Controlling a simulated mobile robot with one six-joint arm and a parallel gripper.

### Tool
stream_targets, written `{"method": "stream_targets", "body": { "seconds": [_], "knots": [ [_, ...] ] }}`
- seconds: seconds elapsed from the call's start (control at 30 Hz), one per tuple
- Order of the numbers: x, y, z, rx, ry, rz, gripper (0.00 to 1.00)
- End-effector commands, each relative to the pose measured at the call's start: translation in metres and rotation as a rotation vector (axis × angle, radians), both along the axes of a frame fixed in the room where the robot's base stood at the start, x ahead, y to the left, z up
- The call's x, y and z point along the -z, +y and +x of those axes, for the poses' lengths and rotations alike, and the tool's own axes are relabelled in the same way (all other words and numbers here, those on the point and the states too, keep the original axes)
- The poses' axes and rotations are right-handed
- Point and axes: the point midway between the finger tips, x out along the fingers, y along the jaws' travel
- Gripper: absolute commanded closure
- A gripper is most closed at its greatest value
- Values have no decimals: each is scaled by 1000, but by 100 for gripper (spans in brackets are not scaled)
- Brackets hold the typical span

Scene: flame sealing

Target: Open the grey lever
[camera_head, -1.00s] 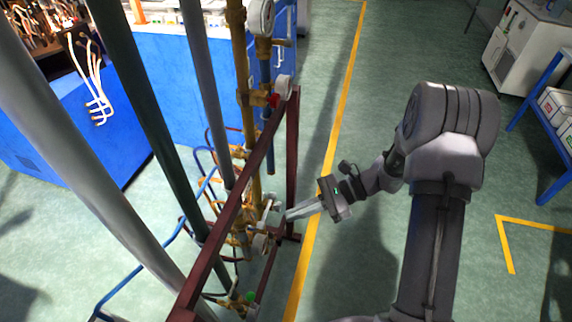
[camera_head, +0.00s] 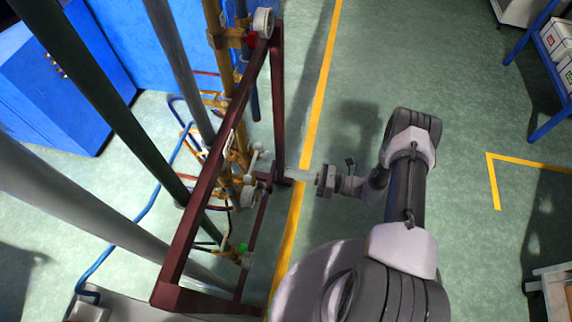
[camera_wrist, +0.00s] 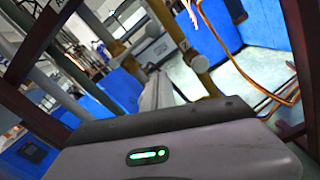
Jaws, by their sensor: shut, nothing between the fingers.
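My gripper (camera_head: 287,174) reaches in from the right to the dark red frame, its pale fingers shut and empty. A small light grey lever (camera_head: 257,153), probably the grey lever, sits on the brass pipework just left of the fingertips. I cannot tell whether the fingertips touch it. In the wrist view the closed fingers (camera_wrist: 157,92) point at the pipework, beside a brass pipe (camera_wrist: 172,32). I cannot make out the lever clearly there.
The dark red frame (camera_head: 190,225) stands around the pipes and valves. A green-handled valve (camera_head: 244,248) is low on it, and a round gauge (camera_head: 263,22) is high. Open green floor lies to the right, with a yellow line (camera_head: 313,118).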

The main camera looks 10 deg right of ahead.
Motion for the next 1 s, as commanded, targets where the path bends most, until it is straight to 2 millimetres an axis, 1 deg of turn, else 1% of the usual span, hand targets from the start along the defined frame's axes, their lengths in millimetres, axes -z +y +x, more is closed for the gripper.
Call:
{"method": "stream_targets", "body": {
  "seconds": [0.1,0.37,0.4,0.43,0.6,0.73,1.0],
  "knots": [
    [1,25,8,-5,1,1,100],
    [0,78,28,-7,-1,-1,100],
    [-10,75,33,-2,-3,-1,100],
    [-15,75,36,-1,-4,-2,100],
    [-33,76,44,-2,-1,0,100],
    [-38,76,45,-1,0,0,100],
    [-38,76,45,-1,0,0,100]
  ]
}}
